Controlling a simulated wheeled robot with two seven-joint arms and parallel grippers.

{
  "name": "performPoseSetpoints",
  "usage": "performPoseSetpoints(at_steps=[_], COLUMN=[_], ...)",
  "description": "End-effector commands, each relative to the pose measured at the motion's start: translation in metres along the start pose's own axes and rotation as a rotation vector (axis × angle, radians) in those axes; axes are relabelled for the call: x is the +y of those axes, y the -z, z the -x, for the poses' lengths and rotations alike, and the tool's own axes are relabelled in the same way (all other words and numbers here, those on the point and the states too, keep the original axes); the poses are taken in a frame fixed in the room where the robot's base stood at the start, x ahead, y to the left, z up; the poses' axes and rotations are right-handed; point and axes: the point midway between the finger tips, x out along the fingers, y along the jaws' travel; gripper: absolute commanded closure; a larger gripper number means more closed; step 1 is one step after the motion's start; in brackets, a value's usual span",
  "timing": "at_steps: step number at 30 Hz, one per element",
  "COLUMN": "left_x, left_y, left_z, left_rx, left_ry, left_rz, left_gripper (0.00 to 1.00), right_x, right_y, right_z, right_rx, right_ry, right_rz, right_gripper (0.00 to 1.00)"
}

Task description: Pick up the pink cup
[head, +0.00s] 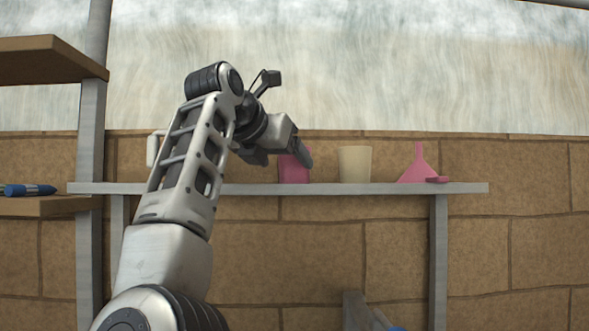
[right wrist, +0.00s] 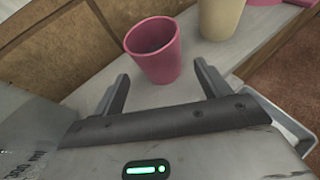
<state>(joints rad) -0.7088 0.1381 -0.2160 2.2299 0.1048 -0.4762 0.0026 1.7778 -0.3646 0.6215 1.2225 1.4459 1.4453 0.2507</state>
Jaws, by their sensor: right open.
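The pink cup (head: 293,167) stands upright on a narrow grey shelf (head: 340,189) in the head view, partly hidden by my right gripper (head: 282,158). In the right wrist view the pink cup (right wrist: 155,52) stands just ahead of my right gripper (right wrist: 160,80), its open top showing. The two fingers are spread apart, one toward each side of the cup. The cup's near base lies roughly between the fingertips. I cannot tell whether either finger touches it. My left gripper is not in view.
A beige cup (head: 355,163) stands right of the pink cup, with a pink funnel (head: 418,168) farther right. A white handled object (head: 153,150) is partly hidden behind my arm. A wooden shelf at left holds a blue pointed object (head: 28,190). A brick wall is behind.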

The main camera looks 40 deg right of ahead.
Motion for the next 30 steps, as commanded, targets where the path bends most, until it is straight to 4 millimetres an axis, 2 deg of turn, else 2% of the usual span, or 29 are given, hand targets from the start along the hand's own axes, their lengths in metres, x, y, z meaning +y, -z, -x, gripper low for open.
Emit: performPoseSetpoints(at_steps=[7,15,23,28,30], left_x=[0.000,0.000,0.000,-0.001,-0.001], left_y=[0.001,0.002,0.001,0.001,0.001], left_z=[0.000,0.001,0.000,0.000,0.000], left_rx=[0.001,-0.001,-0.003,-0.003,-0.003], left_ry=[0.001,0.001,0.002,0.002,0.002], left_rz=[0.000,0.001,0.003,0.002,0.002], left_gripper=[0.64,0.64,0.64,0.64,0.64], right_x=[0.000,0.000,0.000,0.000,0.000], right_y=[-0.001,-0.002,-0.002,-0.002,-0.002], right_z=[-0.015,-0.053,-0.057,-0.057,-0.057], right_rx=[0.001,0.001,0.000,0.000,0.000], right_ry=[0.001,0.001,-0.001,-0.001,-0.001], right_rz=[0.000,0.001,0.001,0.000,0.000], right_gripper=[0.24,0.24,0.24,0.71,0.72])
